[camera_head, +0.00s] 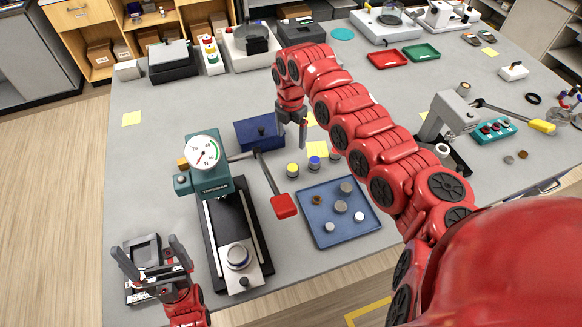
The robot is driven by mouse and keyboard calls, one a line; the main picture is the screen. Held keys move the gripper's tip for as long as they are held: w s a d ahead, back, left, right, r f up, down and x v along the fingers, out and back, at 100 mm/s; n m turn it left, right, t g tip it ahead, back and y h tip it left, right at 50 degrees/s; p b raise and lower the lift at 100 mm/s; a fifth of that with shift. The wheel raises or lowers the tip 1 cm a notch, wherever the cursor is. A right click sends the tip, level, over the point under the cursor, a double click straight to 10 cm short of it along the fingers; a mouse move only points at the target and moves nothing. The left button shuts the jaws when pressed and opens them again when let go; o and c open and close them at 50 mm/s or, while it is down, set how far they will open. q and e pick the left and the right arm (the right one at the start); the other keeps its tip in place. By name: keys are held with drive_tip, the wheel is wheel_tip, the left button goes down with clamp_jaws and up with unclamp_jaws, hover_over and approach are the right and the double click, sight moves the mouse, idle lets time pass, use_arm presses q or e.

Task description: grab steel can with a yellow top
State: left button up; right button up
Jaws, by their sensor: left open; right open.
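A small steel can with a yellow top (292,169) stands upright on the grey table, left of a can with a blue top (314,163) and a can with a red top (335,156). My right gripper (292,128) is open and points down above and behind the yellow-topped can, apart from it. My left gripper (149,250) is open and empty at the near left, far from the cans, over a dark grey device (142,252) at the table's edge.
A teal test stand with a dial (203,152) and a red-ended lever (283,206) stands left of the cans. A blue tray (312,232) with several small pieces lies in front. A dark blue box (258,133) is behind left. A grey lever press (447,118) stands right.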

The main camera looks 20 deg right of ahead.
sight(293, 168)
wheel_tip(293, 168, down, 11)
drive_tip(key=b, duration=0.3)
drive_tip(key=shift+r+b, duration=0.15)
drive_tip(key=shift+b, duration=0.15)
drive_tip(key=shift+s+f, duration=0.25)
drive_tip(key=shift+f, duration=0.15)
drive_tip(key=f, duration=0.2)
drive_tip(key=f+b, duration=0.1)
drive_tip(key=f, duration=0.1)
drive_tip(key=shift+s+d+f, duration=0.15)
drive_tip(key=shift+s+f, duration=0.05)
drive_tip(key=shift+f, duration=0.05)
drive_tip(key=shift+r, duration=0.1)
drive_tip(key=c, duration=0.5)
clamp_jaws()
